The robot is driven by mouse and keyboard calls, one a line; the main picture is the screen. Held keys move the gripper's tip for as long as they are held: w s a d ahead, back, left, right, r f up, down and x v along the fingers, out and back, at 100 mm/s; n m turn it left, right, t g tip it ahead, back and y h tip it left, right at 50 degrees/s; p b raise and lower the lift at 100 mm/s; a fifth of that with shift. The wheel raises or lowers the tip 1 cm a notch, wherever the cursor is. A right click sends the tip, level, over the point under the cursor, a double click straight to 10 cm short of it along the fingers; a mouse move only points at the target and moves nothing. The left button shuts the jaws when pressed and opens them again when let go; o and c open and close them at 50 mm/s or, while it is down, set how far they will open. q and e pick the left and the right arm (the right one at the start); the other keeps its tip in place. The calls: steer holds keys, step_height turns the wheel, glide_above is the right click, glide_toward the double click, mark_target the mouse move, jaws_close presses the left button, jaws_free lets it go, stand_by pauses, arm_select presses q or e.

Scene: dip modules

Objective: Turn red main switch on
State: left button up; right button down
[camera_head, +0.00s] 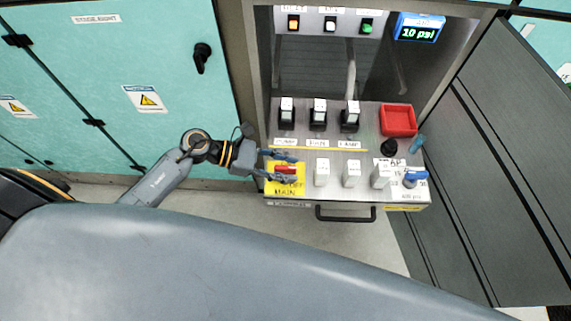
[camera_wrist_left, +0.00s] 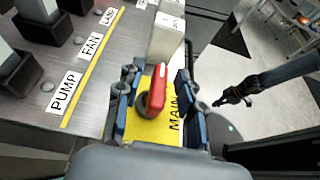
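The red main switch (camera_head: 286,169) sits on a yellow plate marked MAIN (camera_head: 287,190) at the front left corner of the grey panel. In the left wrist view the red switch lever (camera_wrist_left: 157,88) stands up from the yellow plate (camera_wrist_left: 152,129). My left gripper (camera_head: 281,167) is open, with one finger on each side of the red lever. In the left wrist view gaps show between the lever and both fingers (camera_wrist_left: 157,108). A dark arm at the right of that view, apparently my right one, ends in a small gripper (camera_wrist_left: 224,97); its fingers are too small to read.
White switches (camera_head: 322,172) stand right of the main switch, with black-based switches (camera_head: 318,113) behind. A red square box (camera_head: 398,120), a black knob (camera_head: 389,147) and a blue-handled valve (camera_head: 413,178) are at the right. A dark handle (camera_head: 345,214) juts from the front edge.

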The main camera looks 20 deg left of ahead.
arm_select(q)
jaws_close()
